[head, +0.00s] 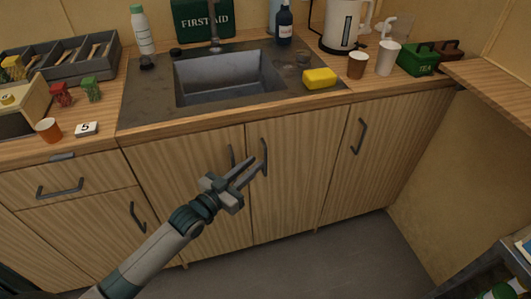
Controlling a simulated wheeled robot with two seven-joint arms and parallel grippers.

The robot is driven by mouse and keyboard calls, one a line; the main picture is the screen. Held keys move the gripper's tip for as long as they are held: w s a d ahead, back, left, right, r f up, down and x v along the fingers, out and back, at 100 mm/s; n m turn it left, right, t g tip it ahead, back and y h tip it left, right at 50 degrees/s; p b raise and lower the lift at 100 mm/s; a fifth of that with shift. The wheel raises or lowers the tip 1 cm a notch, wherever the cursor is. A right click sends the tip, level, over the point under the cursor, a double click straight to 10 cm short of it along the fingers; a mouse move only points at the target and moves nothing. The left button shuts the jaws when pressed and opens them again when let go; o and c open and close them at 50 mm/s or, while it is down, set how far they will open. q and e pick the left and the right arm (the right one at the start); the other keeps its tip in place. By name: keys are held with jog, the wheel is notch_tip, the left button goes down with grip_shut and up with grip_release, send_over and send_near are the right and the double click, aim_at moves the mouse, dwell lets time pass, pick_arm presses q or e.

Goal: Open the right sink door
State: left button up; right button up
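The right sink door (292,175) is a light wood panel under the sink (230,78), and it looks shut. Its dark vertical bar handle (264,156) is near its upper left edge. My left gripper (255,165) is in front of the seam, fingers pointing up and right at the right door's handle. Its fingers look apart, with nothing seen between them. Whether a fingertip touches the handle cannot be told. My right gripper is out of view.
Another door with a handle (361,136) is to the right, and a drawer (60,187) to the left. The counter holds a yellow sponge (320,78), a kettle (343,25) and cups. The floor (320,265) before the sink doors looks clear. A shelf (495,85) juts in at right.

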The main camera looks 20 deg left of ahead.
aim_at(265, 154)
pick_arm(q)
jog(key=x, duration=0.6)
jog(key=shift+w+d, duration=0.1)
jog(key=shift+w, duration=0.15)
grip_shut()
